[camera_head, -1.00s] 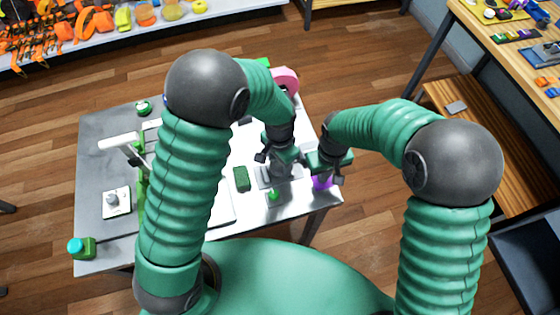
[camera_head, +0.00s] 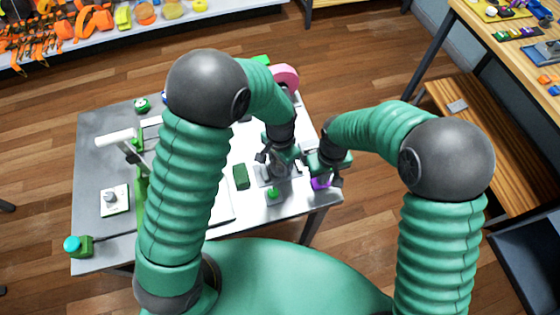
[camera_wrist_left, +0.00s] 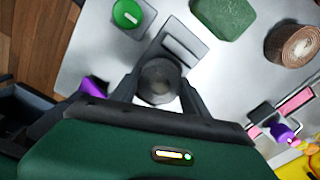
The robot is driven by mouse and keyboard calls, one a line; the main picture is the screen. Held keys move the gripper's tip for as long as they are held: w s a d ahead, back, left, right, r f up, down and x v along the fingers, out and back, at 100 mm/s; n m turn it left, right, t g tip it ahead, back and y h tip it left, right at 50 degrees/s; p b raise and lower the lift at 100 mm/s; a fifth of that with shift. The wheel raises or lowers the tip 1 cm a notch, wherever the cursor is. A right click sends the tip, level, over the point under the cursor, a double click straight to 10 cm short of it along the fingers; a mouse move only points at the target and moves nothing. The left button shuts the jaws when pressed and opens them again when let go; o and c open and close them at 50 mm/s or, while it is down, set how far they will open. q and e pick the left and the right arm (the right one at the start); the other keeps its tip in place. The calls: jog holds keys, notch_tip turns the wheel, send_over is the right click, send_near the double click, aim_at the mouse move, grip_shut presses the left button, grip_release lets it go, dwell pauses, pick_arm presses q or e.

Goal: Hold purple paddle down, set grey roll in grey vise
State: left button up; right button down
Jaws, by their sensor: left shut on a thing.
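My left gripper (camera_head: 278,165) is shut on a dark grey roll, its round top facing the left wrist camera (camera_wrist_left: 160,78) between the two fingers. The grey vise (camera_head: 263,177) is right beside it; its block-like jaw also shows in the left wrist view (camera_wrist_left: 182,45). I cannot tell whether the roll is seated in the vise. The purple paddle (camera_head: 320,184) is at the table's right front edge, and part of it shows in the left wrist view (camera_wrist_left: 93,87). My right gripper (camera_head: 326,172) is just over the paddle and seems to touch it; its fingers are too small to judge.
A green knob (camera_wrist_left: 128,14) is beside the vise. A green block (camera_head: 241,177) lies left of it. A brown roll (camera_wrist_left: 292,43) and a pink roll (camera_head: 285,78) are toward the back. A green-framed device (camera_head: 140,160) stands at left, partly behind my left arm.

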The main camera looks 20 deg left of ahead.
pick_arm(q)
jog(key=shift+f, duration=0.2)
jog(key=shift+f, duration=0.35)
jog(key=o, duration=1.5)
jog(key=shift+r, duration=3.55)
